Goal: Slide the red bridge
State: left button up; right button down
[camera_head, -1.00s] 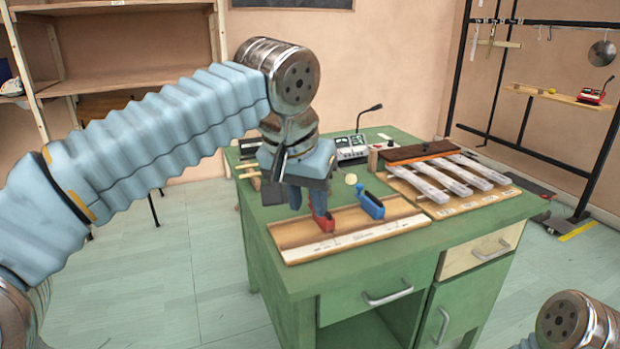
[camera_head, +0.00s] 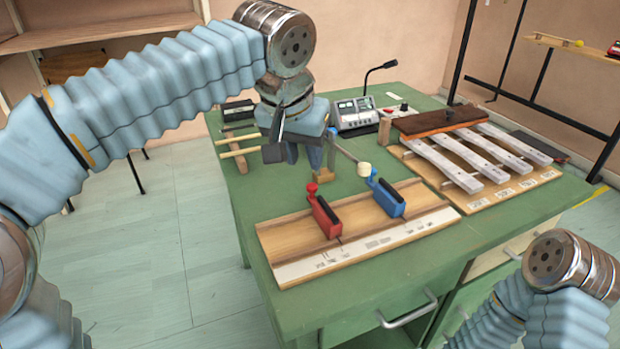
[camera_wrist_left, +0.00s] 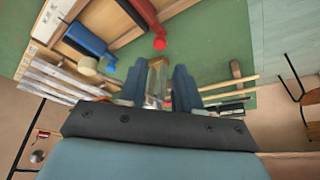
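The red bridge (camera_head: 325,218) stands on a wooden board (camera_head: 282,234) with a white marked strip along its front. It has a black top and a red knob at its back end. The blue bridge (camera_head: 387,200) stands to its right, apart from it. My left gripper (camera_head: 312,160) is behind and above the red bridge, clear of it. In the left wrist view its two fingers (camera_wrist_left: 160,88) are apart, with no bridge between them. The red bridge (camera_wrist_left: 140,10) is partly cut off at the top there, and the blue bridge (camera_wrist_left: 86,38) shows beside it. My right gripper is out of view.
A mallet with a cream head (camera_head: 363,169) is close to my left gripper. A xylophone with grey bars (camera_head: 470,155) stands to the right. A grey device (camera_head: 355,114) with a gooseneck is at the back. Sticks (camera_head: 240,150) lie at the left edge.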

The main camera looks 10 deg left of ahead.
aim_at(311, 185)
pick_arm(q)
jog(key=x, duration=0.8)
jog(key=shift+f, duration=0.1)
grip_shut()
